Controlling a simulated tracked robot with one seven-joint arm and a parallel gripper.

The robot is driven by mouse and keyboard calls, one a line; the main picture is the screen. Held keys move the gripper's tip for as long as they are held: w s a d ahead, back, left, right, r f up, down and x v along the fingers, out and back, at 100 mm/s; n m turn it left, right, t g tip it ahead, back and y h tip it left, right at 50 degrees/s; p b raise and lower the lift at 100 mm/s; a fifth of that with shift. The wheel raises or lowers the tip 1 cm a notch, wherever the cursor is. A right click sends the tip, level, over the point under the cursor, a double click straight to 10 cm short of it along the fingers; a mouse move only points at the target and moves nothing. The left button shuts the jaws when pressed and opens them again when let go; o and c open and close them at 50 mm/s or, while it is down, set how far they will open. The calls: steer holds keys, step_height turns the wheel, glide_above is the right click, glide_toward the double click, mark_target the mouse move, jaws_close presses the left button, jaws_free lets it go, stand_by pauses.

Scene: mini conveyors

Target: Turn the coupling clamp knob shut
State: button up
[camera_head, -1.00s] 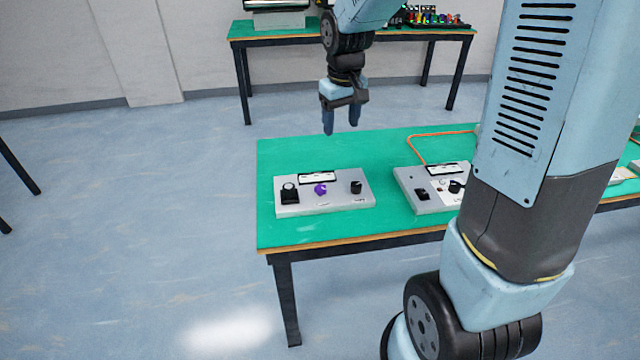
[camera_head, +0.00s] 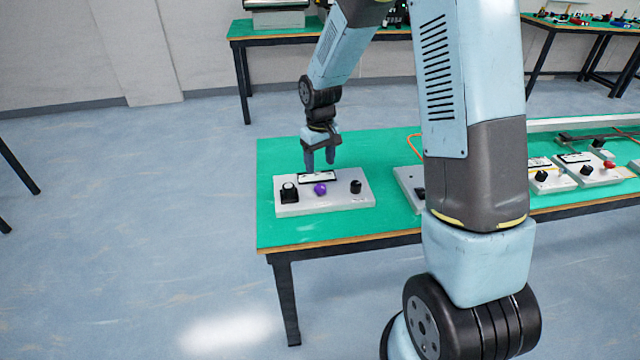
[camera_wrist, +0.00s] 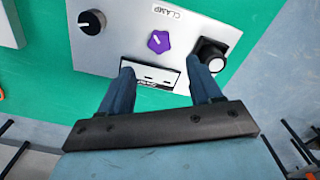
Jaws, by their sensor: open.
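The clamp knob is a small purple star-shaped knob (camera_head: 320,189) in the middle of a grey control box (camera_head: 340,200) on the green table. In the wrist view the purple knob (camera_wrist: 160,41) sits near the "CLAMP" label and carries a pale pointer line. My gripper (camera_head: 320,169) is open and empty, pointing down above the back of the box, near the white display plate. In the wrist view its two blue fingers (camera_wrist: 163,88) are apart on either side of the display plate, with the knob just beyond them. No contact with the knob shows.
A black knob (camera_head: 356,187) stands right of the purple knob, and a black device with a round top (camera_head: 289,192) stands left. A second control box (camera_head: 408,184) is partly hidden behind my arm.

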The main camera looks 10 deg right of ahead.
mark_target(320, 186)
step_height(320, 186, down, 9)
steer(key=shift+r, duration=0.15)
steer(key=shift+c, duration=0.5)
steer(key=c, duration=0.9)
steer(key=shift+c, duration=0.2)
